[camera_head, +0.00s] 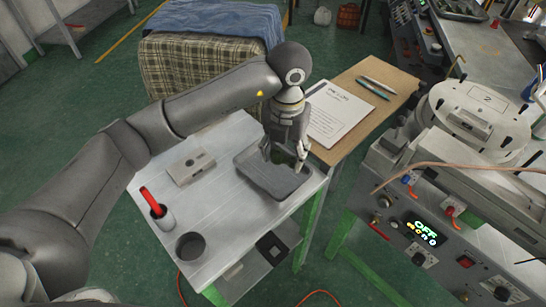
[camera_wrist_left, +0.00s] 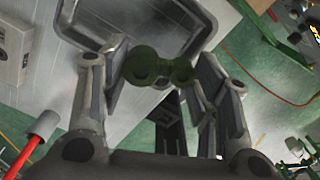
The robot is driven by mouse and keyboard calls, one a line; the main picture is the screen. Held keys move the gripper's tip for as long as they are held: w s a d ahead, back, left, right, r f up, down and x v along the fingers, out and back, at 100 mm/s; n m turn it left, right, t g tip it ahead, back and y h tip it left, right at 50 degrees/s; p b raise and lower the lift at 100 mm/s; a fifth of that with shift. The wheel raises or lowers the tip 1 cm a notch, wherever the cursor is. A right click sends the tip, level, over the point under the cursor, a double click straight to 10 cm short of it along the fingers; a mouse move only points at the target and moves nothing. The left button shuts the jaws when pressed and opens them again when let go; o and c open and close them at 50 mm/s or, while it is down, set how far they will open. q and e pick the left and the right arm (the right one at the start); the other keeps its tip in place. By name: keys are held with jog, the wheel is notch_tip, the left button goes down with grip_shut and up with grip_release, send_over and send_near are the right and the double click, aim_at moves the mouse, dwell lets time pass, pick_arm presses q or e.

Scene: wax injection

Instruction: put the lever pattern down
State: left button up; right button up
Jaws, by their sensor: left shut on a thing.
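The lever pattern is a dark green piece with rounded lobes, clearest in the left wrist view (camera_wrist_left: 152,68). My left gripper (camera_head: 284,160) is shut on it, with the pattern between the two finger pads in the left wrist view (camera_wrist_left: 160,75). In the head view the fingers hide most of the pattern. The gripper points down over the grey shallow tray (camera_head: 268,183) on the metal-topped table. Whether the pattern touches the tray cannot be told. The tray's part in the left wrist view (camera_wrist_left: 130,15) looks empty. My right gripper is not in view.
A light grey block (camera_head: 190,167), a red-handled tool (camera_head: 151,200) in a holder and a dark round cup (camera_head: 190,246) share the table (camera_head: 225,225). A wooden side table holds a paper sheet (camera_head: 335,112) and pens. The injection machine (camera_head: 425,215) stands at the right.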

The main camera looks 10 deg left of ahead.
aim_at(274, 171)
pick_arm(q)
jog(key=f, duration=0.1)
jog(key=w+a+f, duration=0.1)
jog(key=a+f, duration=0.1)
jog(key=shift+w+f+p, duration=0.25)
jog(key=shift+w+p, duration=0.15)
jog(key=f+p, duration=0.1)
jog(key=f, duration=0.2)
jog(key=shift+w+a+p, duration=0.15)
jog(key=shift+a+p, duration=0.15)
jog(key=shift+p, duration=0.1)
jog(key=shift+f, duration=0.4)
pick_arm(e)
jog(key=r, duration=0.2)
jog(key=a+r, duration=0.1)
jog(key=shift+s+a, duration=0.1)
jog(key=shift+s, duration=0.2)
pick_arm(q)
jog(key=shift+f, duration=0.2)
jog(key=o, duration=0.8)
jog(key=shift+o, duration=0.2)
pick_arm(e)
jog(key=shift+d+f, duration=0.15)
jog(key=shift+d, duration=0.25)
pick_arm(q)
jog(key=shift+r, duration=0.2)
